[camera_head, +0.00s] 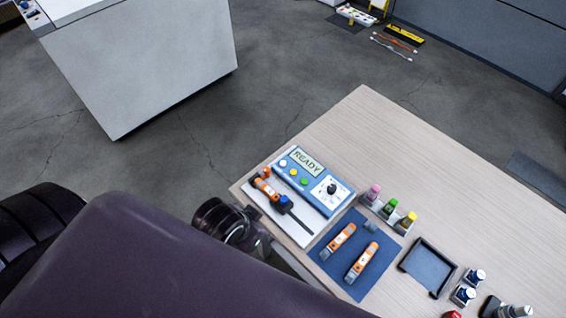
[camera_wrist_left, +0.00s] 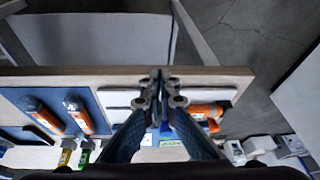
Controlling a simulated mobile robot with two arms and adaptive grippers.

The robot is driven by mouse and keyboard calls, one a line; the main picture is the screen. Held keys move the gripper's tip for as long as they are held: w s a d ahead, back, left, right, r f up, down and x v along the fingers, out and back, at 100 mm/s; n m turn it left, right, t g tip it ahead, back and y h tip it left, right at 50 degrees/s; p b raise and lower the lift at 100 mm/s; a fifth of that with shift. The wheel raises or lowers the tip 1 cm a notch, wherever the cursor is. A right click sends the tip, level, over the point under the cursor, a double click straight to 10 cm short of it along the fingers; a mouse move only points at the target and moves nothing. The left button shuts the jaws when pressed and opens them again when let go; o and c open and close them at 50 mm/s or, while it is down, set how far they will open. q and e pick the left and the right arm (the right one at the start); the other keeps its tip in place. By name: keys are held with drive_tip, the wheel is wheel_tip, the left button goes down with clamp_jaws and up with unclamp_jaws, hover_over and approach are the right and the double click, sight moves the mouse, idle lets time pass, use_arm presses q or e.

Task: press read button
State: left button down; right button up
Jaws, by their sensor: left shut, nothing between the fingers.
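The blue meter (camera_head: 318,192) lies on the table with its display (camera_head: 306,162) reading READY. White, yellow and green buttons (camera_head: 293,172) sit below the display, beside a dial (camera_head: 331,188); their labels are too small to read. My left gripper's wrist (camera_head: 235,226) is beside the table's near-left edge in the head view; the fingertips are hard to make out there. In the left wrist view my left gripper (camera_wrist_left: 160,82) is shut and empty, in front of the white tray (camera_wrist_left: 118,98). The fingers hide most of the meter there. My right gripper is not seen.
An orange and black probe (camera_head: 266,188) lies on the white tray beside the meter. Two orange pen-like tools (camera_head: 340,240) lie on a blue mat (camera_head: 328,263). Capped vials (camera_head: 390,206) and a black tray (camera_head: 446,281) stand to the right. The table's far part is clear.

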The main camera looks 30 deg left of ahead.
use_arm(q)
drive_tip(key=w+r, duration=0.1)
drive_tip(key=w+r+m+t, duration=0.1)
drive_tip(key=w, duration=0.1)
drive_tip(key=w+d+r+m, duration=0.1)
drive_tip(key=r, duration=0.1)
drive_tip(key=shift+w+d+r+t+h, duration=0.1)
drive_tip(key=shift+w+t+h, duration=0.2)
drive_tip(key=shift+w, duration=0.1)
drive_tip(key=w+r+m+t+h, duration=0.1)
drive_tip(key=w+r+m+t, duration=0.2)
drive_tip(key=w, duration=0.7)
wheel_tip(320, 180, up, 4)
drive_tip(key=m, duration=0.4)
hover_over(282, 165)
drive_tip(key=shift+f, duration=0.2)
wheel_tip(282, 165, down, 7)
drive_tip(key=b, duration=0.7)
drive_tip(key=shift+r, duration=0.2)
drive_tip(key=shift+f+b, duration=0.45)
drive_tip(key=shift+f, duration=0.65)
drive_tip(key=shift+f, duration=0.1)
